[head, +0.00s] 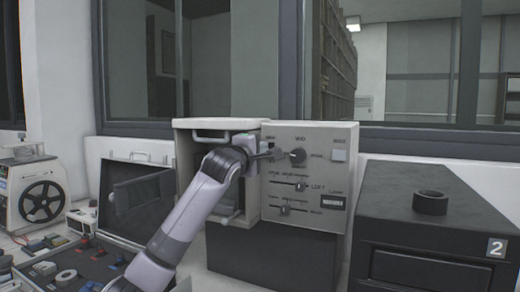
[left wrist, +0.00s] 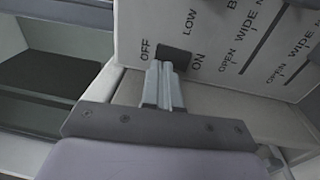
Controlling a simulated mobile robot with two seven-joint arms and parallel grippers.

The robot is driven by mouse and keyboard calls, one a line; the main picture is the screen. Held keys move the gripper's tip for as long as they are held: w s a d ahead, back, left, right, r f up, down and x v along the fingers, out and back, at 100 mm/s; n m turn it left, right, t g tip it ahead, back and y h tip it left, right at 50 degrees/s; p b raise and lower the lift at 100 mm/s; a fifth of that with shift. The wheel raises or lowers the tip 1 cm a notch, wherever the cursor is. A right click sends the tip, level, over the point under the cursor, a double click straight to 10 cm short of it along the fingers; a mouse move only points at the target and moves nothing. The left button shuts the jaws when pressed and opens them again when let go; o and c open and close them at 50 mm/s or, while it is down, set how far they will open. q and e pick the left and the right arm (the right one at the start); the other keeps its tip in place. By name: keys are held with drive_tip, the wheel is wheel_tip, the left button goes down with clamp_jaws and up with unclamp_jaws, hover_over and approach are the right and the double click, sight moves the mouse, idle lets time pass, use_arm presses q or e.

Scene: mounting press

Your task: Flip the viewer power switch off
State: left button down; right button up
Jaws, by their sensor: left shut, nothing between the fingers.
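The viewer (head: 315,222) is a light grey box with a labelled control panel on its front. Its power switch (left wrist: 176,57) shows in the left wrist view as a dark square between the printed words OFF and ON. My left gripper (head: 272,154) is at the upper left part of the panel, and it also shows in the left wrist view (left wrist: 161,68). Its fingers are shut together and hold nothing. Their tips overlap the edge of the switch in that view; I cannot tell whether they touch it. The switch's position is unclear. My right gripper is in neither view.
An open case (head: 140,196) and a reel machine (head: 38,203) stand further left. A dark box (head: 425,228) marked 2 stands right.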

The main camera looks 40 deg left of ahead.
use_arm(q)
drive_tip(key=b+v, duration=0.2)
drive_tip(key=v, duration=0.5)
drive_tip(key=shift+s+a+r, duration=0.1)
drive_tip(key=shift+a, duration=0.05)
idle(0.5)
